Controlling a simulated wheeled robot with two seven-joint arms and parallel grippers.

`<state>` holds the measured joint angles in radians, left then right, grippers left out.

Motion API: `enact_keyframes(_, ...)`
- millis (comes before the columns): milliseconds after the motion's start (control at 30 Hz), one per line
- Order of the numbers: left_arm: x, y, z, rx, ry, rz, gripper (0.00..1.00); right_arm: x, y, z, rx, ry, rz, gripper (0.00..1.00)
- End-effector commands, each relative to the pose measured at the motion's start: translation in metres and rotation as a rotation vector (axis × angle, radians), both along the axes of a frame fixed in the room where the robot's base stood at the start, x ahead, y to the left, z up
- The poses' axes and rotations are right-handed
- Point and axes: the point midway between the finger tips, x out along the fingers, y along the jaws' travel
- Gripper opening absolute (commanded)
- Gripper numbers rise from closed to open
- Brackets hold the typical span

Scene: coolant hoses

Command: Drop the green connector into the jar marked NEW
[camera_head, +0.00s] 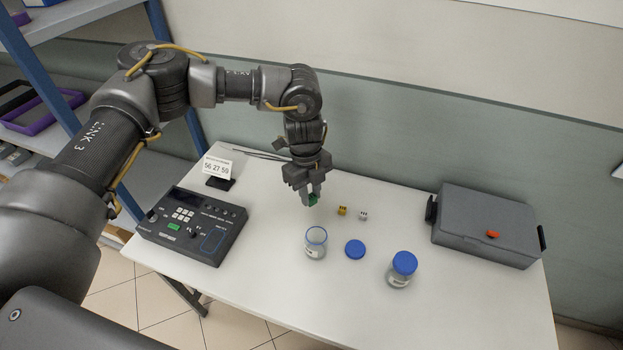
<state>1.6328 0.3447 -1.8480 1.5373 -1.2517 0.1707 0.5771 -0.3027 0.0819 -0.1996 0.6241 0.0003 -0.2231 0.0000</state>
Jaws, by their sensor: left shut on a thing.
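The green connector (312,199) is between the fingertips of my left gripper (310,196), which is shut on it and points down, behind the open jar in the picture. The open jar (316,246) is clear glass with a blue ring at its rim and a pale label too small to read. A blue lid (355,249) lies flat to its right. A second jar (401,270) is closed with a blue lid and has a label I cannot read. I cannot tell from the lettering which jar is marked NEW. My right gripper is not in view.
A yellow connector (342,210) and a white one (363,215) lie on the white table (270,305). A dark control box (191,225) and a number card (218,167) stand at left. A grey case (486,228) stands at right. Shelves are at far left.

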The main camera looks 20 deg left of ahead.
Motion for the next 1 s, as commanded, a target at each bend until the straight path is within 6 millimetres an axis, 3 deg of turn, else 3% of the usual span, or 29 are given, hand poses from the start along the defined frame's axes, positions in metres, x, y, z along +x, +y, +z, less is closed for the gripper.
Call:
enact_keyframes(33,0.000,-0.003,0.002,0.001,0.003,-0.061,0.01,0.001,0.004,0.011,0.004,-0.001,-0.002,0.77)
enact_keyframes(133,0.000,-0.005,-0.002,0.000,0.001,-0.156,0.01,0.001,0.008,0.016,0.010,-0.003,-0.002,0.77)
enact_keyframes(467,0.001,-0.007,-0.010,-0.001,-0.002,-0.228,0.01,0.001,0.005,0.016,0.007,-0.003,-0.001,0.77)
enact_keyframes(667,0.001,-0.006,-0.023,0.000,-0.002,-0.226,0.01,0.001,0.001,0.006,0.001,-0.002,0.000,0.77)
enact_keyframes(1000,0.001,-0.006,-0.061,-0.001,-0.001,-0.226,0.01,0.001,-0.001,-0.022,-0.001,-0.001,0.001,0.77)
